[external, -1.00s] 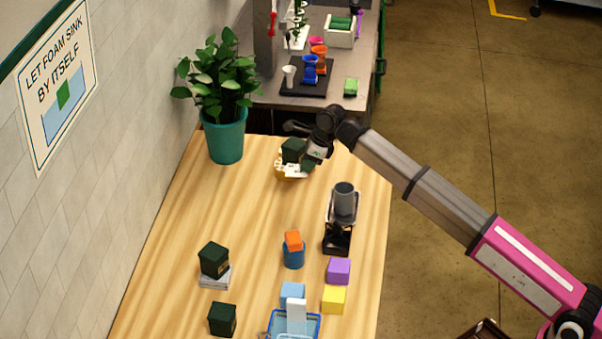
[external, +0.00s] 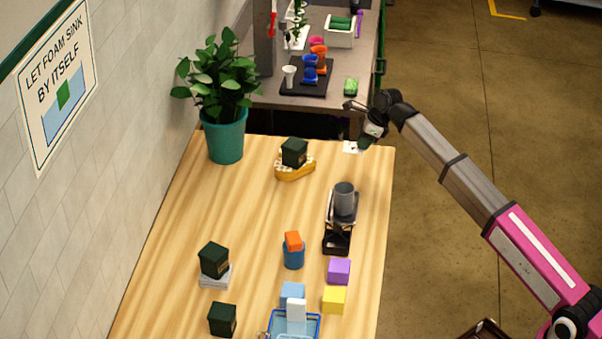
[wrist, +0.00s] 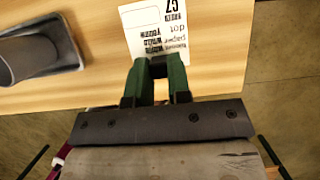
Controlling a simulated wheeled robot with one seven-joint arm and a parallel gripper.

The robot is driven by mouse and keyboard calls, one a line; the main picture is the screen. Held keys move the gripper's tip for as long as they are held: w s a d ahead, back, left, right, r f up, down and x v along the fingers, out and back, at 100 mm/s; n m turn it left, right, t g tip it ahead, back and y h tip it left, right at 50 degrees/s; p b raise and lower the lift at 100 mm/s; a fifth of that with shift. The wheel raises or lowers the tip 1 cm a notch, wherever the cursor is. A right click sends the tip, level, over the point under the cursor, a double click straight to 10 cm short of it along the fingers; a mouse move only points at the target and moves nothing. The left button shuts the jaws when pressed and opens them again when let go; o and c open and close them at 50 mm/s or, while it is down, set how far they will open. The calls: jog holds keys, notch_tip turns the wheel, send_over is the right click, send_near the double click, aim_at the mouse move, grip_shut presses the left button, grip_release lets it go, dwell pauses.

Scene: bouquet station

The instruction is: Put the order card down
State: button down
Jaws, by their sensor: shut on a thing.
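In the external view the card (external: 352,147) shows small and white near the far right corner of the wooden table (external: 230,220), beside my gripper (external: 366,142). I cannot tell whether the card touches the tabletop.
A dark green box (external: 294,152) sits in a yellow holder (external: 296,172) left of the card. A potted plant (external: 225,135) stands at the far left. The table's right edge is close.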

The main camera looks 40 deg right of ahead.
send_over(363, 158)
jog(key=s+d, duration=0.1)
notch_tip(363, 158, down, 3)
jog(key=shift+f, duration=2.2)
jog(key=shift+s+f, duration=0.1)
jog(key=shift+f, duration=0.05)
jog(key=c, duration=1.1)
grip_release()
jog(key=shift+o, duration=0.2)
jog(key=v, duration=1.2)
